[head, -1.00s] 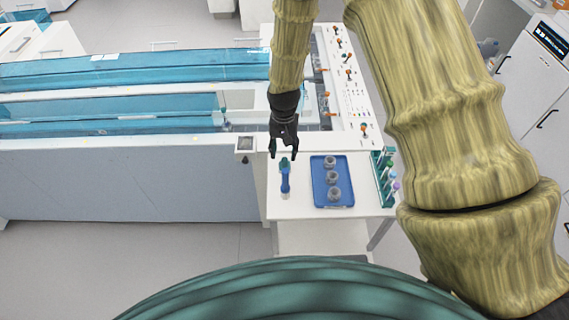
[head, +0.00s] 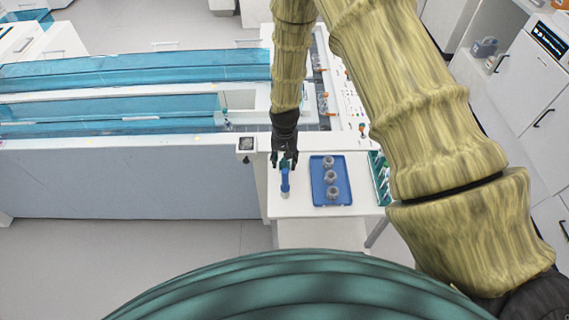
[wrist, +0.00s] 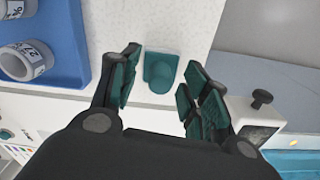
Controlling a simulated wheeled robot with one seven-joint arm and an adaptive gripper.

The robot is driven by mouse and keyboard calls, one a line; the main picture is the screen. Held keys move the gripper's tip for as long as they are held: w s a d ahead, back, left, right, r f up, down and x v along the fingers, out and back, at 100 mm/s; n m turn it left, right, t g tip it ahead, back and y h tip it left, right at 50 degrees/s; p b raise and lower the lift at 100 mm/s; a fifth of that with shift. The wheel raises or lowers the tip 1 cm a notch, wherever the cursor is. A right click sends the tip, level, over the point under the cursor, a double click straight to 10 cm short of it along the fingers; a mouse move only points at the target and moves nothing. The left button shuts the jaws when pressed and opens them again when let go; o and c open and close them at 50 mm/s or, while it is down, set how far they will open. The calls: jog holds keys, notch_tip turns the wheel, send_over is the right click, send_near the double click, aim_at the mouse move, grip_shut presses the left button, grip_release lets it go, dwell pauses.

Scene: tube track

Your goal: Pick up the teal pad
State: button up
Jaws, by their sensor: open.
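The teal pad (wrist: 161,72) lies on the white table top. In the wrist view it is a small teal block with a rounded end, between the two fingertips of my gripper (wrist: 160,66). My gripper is open, with a finger on each side of the pad and white table showing between pad and fingers. In the head view my gripper (head: 284,162) is over the pad and largely hides it. I cannot tell how high the fingertips are above the table.
A blue tool (head: 285,184) lies just in front of the pad. A blue tray (head: 318,197) with grey rings (head: 331,177) is to the right, and a teal rack of tubes (head: 379,180) beyond it. A small box with a black knob (wrist: 255,118) stands close to one finger.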

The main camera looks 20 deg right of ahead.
grip_shut()
dwell(0.5)
jog(key=shift+r+b, duration=1.85)
jog(key=shift+r, duration=3.1)
jog(key=c, duration=0.7)
grip_release()
grip_shut()
